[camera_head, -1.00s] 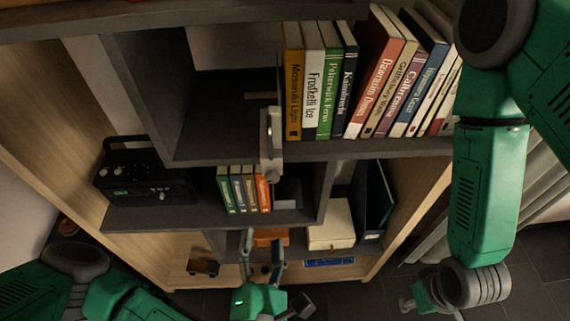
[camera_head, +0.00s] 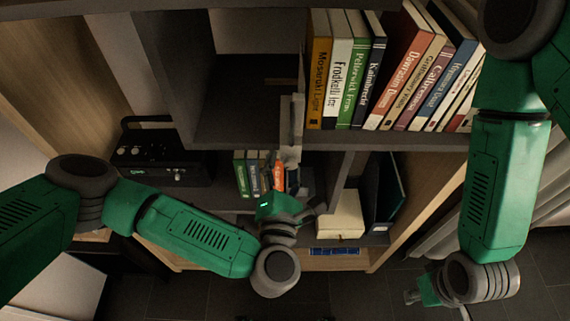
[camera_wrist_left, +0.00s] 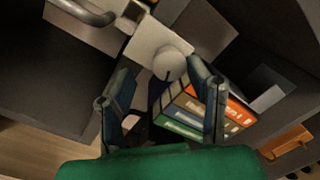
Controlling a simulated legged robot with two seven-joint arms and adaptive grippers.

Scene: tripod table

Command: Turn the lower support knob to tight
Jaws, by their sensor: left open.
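A pale upright support (camera_head: 291,115) stands in front of the shelf divider. Its lower end also shows as a light plate in the left wrist view (camera_wrist_left: 150,38). A round pale knob (camera_wrist_left: 168,65) with a dark slot mark sits on this plate. My left gripper (camera_head: 284,180) is just below the support in the head view. In the left wrist view its two dark fingers (camera_wrist_left: 163,78) are spread on either side of the knob, and I cannot tell whether they touch it. My right gripper (camera_head: 412,296) hangs low at the right, far from the knob; its fingers are too small to read.
Several small books (camera_wrist_left: 200,110) stand close behind my left fingers. Tall books (camera_head: 400,75) fill the upper shelf. A black radio-like box (camera_head: 155,155) sits at the left. A curved metal handle (camera_wrist_left: 85,12) shows near the plate. White box (camera_head: 340,215) lies at lower right.

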